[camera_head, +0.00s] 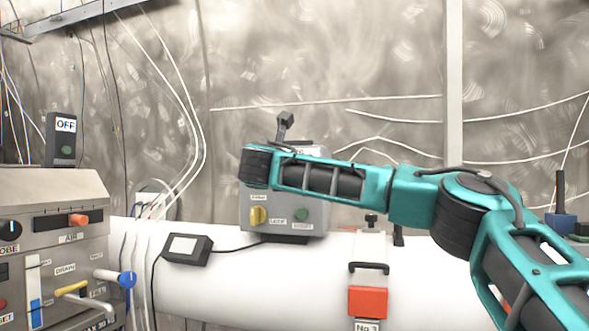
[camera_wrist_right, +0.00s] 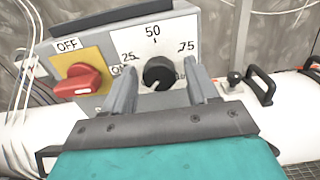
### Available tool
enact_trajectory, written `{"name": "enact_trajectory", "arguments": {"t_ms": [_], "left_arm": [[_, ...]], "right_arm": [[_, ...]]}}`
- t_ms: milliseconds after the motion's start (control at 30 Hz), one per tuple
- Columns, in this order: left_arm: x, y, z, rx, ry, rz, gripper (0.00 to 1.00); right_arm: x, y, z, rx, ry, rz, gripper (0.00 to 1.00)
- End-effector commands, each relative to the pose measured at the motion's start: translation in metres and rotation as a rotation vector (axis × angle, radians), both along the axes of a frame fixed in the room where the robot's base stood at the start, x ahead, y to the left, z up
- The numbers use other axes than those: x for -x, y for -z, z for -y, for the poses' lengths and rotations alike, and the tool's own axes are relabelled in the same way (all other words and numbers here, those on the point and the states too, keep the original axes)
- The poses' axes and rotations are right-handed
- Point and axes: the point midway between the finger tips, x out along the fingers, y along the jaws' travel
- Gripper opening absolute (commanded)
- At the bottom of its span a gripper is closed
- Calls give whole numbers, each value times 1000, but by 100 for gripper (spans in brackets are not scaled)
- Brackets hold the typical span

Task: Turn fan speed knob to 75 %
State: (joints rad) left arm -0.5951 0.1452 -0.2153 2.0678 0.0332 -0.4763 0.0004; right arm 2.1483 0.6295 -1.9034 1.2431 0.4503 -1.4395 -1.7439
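The fan speed knob (camera_wrist_right: 158,73) is a round black knob in the right wrist view. It sits on a white scale plate (camera_wrist_right: 178,38) marked 25, 50 and 75. My right gripper (camera_wrist_right: 164,70) is open, with one finger on each side of the knob. I cannot tell whether the fingers touch it. In the head view my right arm crosses in front of a grey control box (camera_head: 250,212), hiding much of its face; the knob does not show there. My left gripper is out of view.
A red switch (camera_wrist_right: 84,81) on a yellow plate is left of the knob. A black-handled unit (camera_head: 368,300) stands right, a control panel (camera_head: 60,210) left.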

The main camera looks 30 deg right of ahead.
Motion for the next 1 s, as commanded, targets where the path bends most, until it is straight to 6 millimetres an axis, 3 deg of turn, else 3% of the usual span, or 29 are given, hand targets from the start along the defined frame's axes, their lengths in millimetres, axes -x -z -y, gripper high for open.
{"name": "enact_trajectory", "arguments": {"t_ms": [67, 500, 1000], "left_arm": [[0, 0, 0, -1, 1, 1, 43], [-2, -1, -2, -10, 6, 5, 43], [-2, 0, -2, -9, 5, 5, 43]], "right_arm": [[0, 0, 0, 0, 0, 0, 50], [0, 0, 0, 0, 0, 0, 9], [0, 1, 0, -98, 0, 111, 9]]}}
